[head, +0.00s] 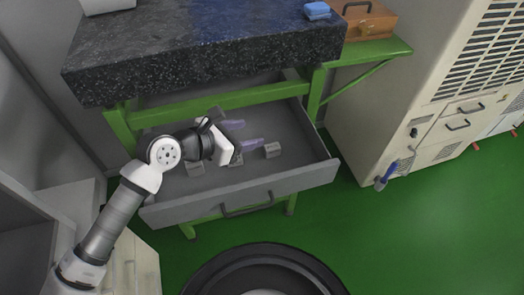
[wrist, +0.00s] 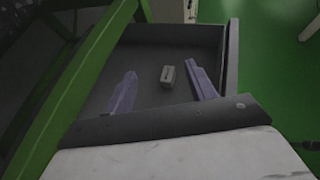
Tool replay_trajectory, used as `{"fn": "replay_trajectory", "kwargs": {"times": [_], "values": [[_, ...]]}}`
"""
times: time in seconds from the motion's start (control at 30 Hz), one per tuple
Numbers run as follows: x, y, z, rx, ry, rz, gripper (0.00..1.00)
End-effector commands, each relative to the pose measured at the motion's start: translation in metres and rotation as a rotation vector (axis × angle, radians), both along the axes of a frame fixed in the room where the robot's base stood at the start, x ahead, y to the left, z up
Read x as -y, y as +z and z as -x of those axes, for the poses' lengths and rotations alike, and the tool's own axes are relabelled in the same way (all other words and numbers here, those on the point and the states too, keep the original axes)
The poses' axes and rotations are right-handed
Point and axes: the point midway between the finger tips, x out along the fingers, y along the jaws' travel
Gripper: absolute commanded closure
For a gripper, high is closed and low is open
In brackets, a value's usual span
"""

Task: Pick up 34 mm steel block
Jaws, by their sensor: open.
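My gripper (head: 253,133) is open and empty over the open drawer, its two purple fingers spread apart. The fingers also show in the wrist view (wrist: 161,68). A small grey steel block (head: 272,150) lies in the drawer just beyond the fingertips. In the wrist view one grey block (wrist: 168,75) with a dark slot-like mark on top appears between the fingers, nearer the right one. Other grey blocks lie under my wrist (head: 236,160) and to its left (head: 195,168), partly covered. I cannot tell the blocks' sizes.
The grey drawer (head: 245,196) has raised walls and a front handle. A dark stone worktop (head: 200,50) on a green frame overhangs its back. A beige cabinet (head: 400,110) stands right. A wooden box (head: 370,22) and blue item (head: 317,10) sit up top. Green floor is clear at right.

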Motion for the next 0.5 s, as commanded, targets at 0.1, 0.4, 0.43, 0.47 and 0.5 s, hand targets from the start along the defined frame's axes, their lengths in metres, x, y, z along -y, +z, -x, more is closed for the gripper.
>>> {"fn": "replay_trajectory", "kwargs": {"times": [0.1, 0.4, 0.43, 0.47, 0.5], "values": [[0.0, -0.017, 0.0, -0.003, 0.0, 0.0, 0.44], [0.0, -0.078, 0.0, -0.003, 0.002, 0.002, 0.44], [0.001, -0.081, 0.0, -0.002, 0.0, 0.001, 0.44], [0.005, -0.08, -0.004, -0.001, -0.003, 0.001, 0.44], [0.008, -0.081, -0.006, -0.002, -0.002, 0.001, 0.44]]}}
